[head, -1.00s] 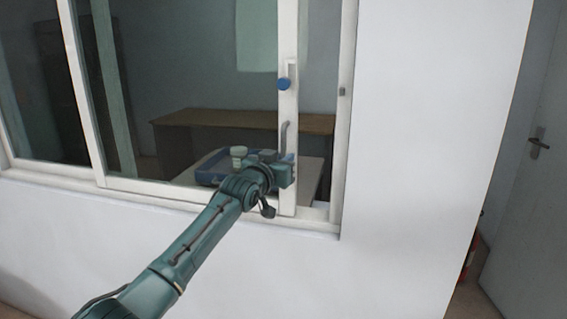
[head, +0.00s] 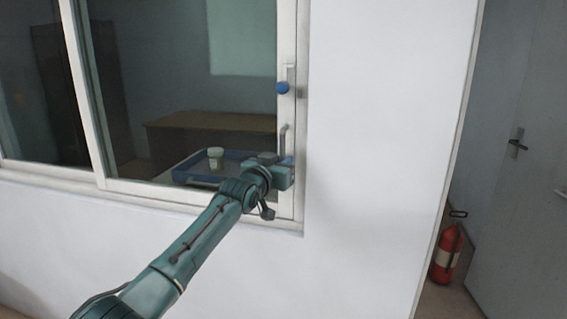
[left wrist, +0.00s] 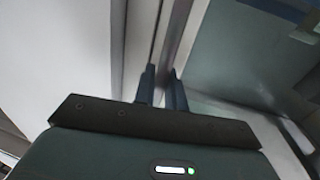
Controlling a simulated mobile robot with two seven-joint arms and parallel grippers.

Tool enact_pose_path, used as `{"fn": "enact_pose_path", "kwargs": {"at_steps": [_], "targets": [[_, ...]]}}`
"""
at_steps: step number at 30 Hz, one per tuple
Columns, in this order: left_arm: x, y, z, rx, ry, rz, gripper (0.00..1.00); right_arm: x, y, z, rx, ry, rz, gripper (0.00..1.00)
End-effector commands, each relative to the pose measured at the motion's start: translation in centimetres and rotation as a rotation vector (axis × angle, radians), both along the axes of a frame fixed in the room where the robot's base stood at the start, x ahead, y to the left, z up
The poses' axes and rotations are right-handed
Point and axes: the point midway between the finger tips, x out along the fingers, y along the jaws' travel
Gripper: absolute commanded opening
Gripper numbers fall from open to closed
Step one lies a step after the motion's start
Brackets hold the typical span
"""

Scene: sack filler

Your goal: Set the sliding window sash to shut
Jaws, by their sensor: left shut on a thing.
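The sliding window sash (head: 151,191) has a white frame and dark glass. Its right stile stands against the right side of the window frame (head: 302,130), with no gap showing between them. A blue knob (head: 282,88) and a grey upright handle (head: 283,139) are on this stile. My left gripper (head: 284,174) is at the lower part of the handle. In the left wrist view its two dark fingers (left wrist: 163,88) are close on either side of the grey bar of the handle (left wrist: 178,45). The exact contact is hidden in the head view. My right gripper is not in view.
Behind the glass are a blue tray (head: 232,165) with a pale green cup (head: 215,158) and a brown desk (head: 190,134). White wall (head: 375,150) lies right of the window. Farther right are a red fire extinguisher (head: 447,254) and a grey door (head: 525,200).

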Motion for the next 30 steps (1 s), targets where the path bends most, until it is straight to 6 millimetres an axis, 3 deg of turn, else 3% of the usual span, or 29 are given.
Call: {"fn": "enact_pose_path", "kwargs": {"at_steps": [10, 11, 17, 30], "targets": [[-0.24, -0.53, -0.22, 0.0, 0.004, -0.008, 0.0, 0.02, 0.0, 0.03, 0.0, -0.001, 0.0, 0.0], [-0.25, -0.55, -0.22, 0.0, 0.004, -0.008, 0.14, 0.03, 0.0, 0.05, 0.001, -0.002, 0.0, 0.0], [-0.2, -0.47, -0.16, -0.001, 0.003, -0.007, 0.29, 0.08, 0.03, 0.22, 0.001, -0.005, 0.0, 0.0], [-0.9, 0.09, -0.21, -0.003, 0.003, -0.007, 0.29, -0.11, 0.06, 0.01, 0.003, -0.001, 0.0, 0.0]]}}
